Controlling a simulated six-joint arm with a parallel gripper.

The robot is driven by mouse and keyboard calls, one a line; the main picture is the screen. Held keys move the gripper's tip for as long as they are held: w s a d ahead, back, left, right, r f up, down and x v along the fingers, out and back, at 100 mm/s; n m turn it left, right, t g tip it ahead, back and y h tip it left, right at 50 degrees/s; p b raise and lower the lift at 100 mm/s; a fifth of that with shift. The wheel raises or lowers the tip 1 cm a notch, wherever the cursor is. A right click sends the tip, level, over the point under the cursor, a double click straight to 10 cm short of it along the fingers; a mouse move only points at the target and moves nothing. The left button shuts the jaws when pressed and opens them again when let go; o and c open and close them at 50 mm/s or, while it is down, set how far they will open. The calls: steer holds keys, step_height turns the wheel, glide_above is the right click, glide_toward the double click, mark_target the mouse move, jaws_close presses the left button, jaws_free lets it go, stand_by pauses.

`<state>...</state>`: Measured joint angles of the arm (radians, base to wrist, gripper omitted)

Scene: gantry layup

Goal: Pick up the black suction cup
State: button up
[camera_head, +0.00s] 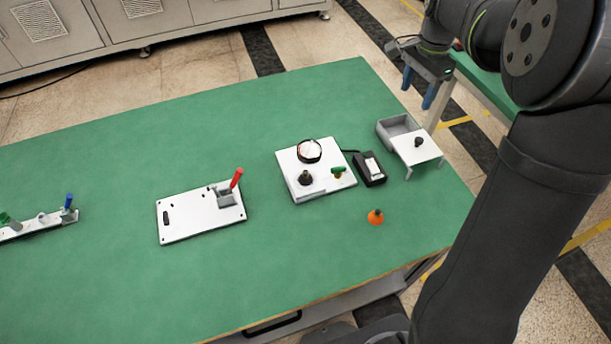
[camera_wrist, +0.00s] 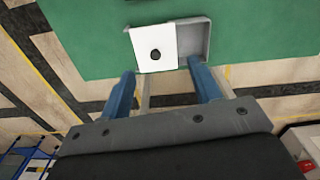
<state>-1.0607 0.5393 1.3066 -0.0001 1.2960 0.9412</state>
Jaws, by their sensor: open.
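A black switch unit (camera_head: 370,169) and an orange suction cup (camera_head: 375,217) stand nearby. A white plate with a red-handled tool (camera_head: 236,178) lies left. Green table (camera_head: 110,270) is clear in front.

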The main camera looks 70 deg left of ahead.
steer(key=s+a+n, duration=0.2)
steer(key=s+n, duration=0.2)
steer(key=s, duration=1.2)
steer(key=n, duration=0.4)
glide_above(305, 172)
steer(key=f, duration=1.3)
steer(key=shift+s+d, duration=0.15)
steer(key=shift+s, duration=0.15)
steer(key=shift+w+a+f, duration=0.1)
steer(key=shift+w+f, duration=0.05)
steer(key=shift+f, duration=0.85)
steer(key=shift+w+a+f, duration=0.1)
steer(key=shift+w+f, duration=0.05)
steer(key=shift+f, duration=0.8)
steer(key=shift+w+f, duration=0.15)
steer(key=shift+f, duration=0.85)
steer(key=shift+c, duration=0.2)
steer(key=c, duration=1)
